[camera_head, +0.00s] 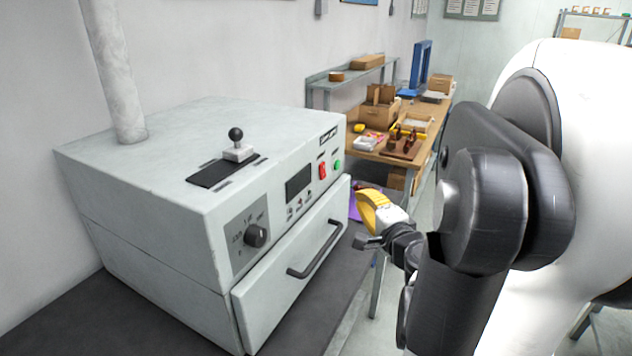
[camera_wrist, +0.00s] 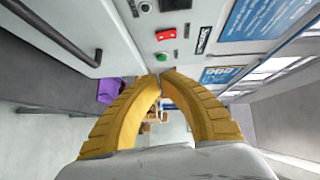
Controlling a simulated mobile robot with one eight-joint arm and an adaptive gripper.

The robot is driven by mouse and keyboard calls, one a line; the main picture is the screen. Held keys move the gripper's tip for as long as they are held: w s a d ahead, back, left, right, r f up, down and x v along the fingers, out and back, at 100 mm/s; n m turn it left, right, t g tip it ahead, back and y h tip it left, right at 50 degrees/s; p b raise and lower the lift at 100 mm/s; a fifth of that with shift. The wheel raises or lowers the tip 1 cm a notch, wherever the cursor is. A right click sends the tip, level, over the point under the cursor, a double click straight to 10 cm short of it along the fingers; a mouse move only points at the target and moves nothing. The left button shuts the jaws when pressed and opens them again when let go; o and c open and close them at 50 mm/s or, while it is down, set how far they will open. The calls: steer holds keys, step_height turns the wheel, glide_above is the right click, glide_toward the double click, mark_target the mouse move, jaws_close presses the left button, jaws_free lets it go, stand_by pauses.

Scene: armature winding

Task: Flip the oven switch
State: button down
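The grey oven (camera_head: 150,205) stands on a dark bench at the left. On its front panel are a red switch (camera_head: 322,170) and a green button (camera_head: 337,164) at the right end. In the wrist view the red switch (camera_wrist: 166,35) and green button (camera_wrist: 163,57) are beyond the fingertips, near the top middle. My gripper (camera_head: 372,205) has yellow fingers and is in front of the oven's right end, lower than the switch and apart from the panel. In the wrist view my gripper's fingertips (camera_wrist: 161,75) come together with nothing between them.
The oven door has a dark bar handle (camera_head: 315,250). A knob (camera_head: 255,236) is on the panel's left, and a black-ball lever (camera_head: 237,143) stands on top. A purple object (camera_head: 354,206) is behind my gripper. A wooden workbench (camera_head: 412,160) with boxes stands farther back.

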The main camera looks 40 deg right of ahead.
mark_target(323, 171)
steer(key=w+a+b+x, duration=0.1)
steer(key=a+b+x, duration=0.1)
steer(key=x, duration=1)
steer(key=shift+w+a+b, duration=0.2)
steer(key=shift+w+b, duration=0.25)
steer(key=shift+b, duration=0.3)
steer(key=shift+f, duration=0.1)
